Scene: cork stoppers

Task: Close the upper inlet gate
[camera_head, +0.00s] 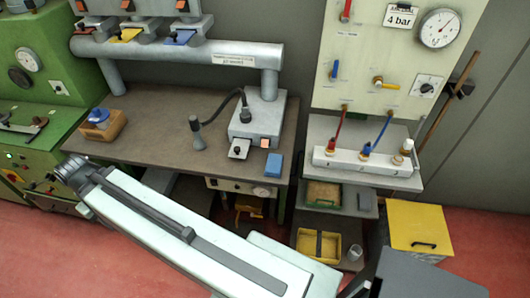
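No part is clearly labelled as the upper inlet gate, and I cannot tell which one it is. At the upper left, three grey gate-like fittings sit above a thick grey pipe (190,51). One has a yellow plate (126,35) with a dark knob, one a blue plate (178,38), and the left one is partly cut off by the top edge. Another grey fitting with a pale plate (239,149) stands on the bench below. My pale arm crosses the lower foreground, ending in a dark joint at the left. My gripper's fingers do not show.
The brown bench (160,130) holds a wooden block with a blue-lidded jar (98,119), a black hose and a blue block (274,165). Green machines (45,70) stand left. A valve panel (370,60) with a gauge is right, above a yellow box (418,228). Red floor is open at far right.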

